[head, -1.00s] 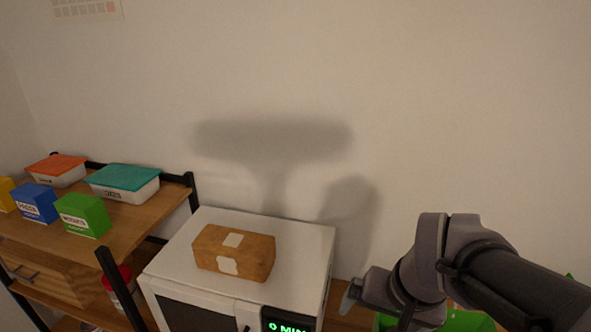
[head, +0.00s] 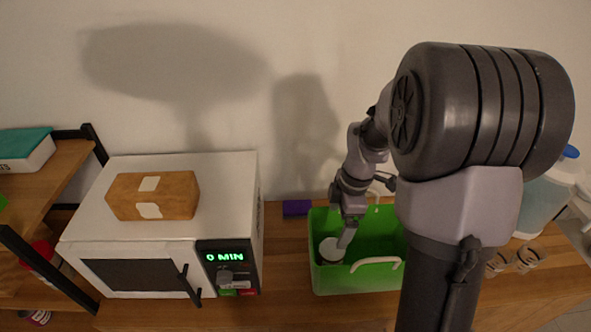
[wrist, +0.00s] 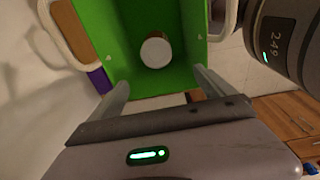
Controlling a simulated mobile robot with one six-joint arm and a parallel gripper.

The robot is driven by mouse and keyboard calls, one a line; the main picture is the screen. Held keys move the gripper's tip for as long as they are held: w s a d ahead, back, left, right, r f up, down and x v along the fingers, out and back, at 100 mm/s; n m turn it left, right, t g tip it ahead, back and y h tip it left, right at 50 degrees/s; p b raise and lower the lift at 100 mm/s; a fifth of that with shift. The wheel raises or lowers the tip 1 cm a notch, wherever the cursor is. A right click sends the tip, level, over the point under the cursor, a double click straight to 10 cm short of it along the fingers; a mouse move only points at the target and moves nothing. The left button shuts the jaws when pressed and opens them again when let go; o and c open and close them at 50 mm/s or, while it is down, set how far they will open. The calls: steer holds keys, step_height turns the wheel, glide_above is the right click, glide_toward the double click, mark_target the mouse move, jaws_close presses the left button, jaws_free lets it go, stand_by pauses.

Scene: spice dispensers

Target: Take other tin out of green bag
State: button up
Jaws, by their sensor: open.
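A green bag (head: 370,278) with white handles stands on the wooden counter, right of the microwave; it also shows in the wrist view (wrist: 100,30). A tin with a round white lid (head: 331,249) is inside it, near its left end in the head view. In the wrist view the tin (wrist: 156,52) stands by the inner wall, its brown side partly showing. My gripper (head: 345,238) reaches down at the bag over the tin. In the wrist view my gripper (wrist: 162,85) is open, its fingers apart with nothing between them.
A white microwave (head: 150,235) with a brown box (head: 153,195) on top stands left of the bag. A purple item (head: 296,208) lies behind the bag's left corner. Glass jars (head: 528,259) and a pale blue container (head: 540,205) stand to the right. A shelf (head: 50,200) is at far left.

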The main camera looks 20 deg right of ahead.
mark_target(335, 251)
step_height(335, 251, down, 14)
steer(key=n+b, duration=0.2)
steer(key=b, duration=0.1)
steer(key=shift+w+d+f+g, duration=0.1)
steer(key=shift+d+f+g, duration=0.05)
steer(key=shift+g, duration=0.15)
steer(key=f, duration=0.2)
steer(key=f+b, duration=0.2)
steer(key=f, duration=0.1)
steer(key=shift+w+a+f, duration=0.3)
steer(key=shift+w+f, duration=0.05)
steer(key=shift+w, duration=0.05)
steer(key=shift+r, duration=0.1)
steer(key=c, duration=2)
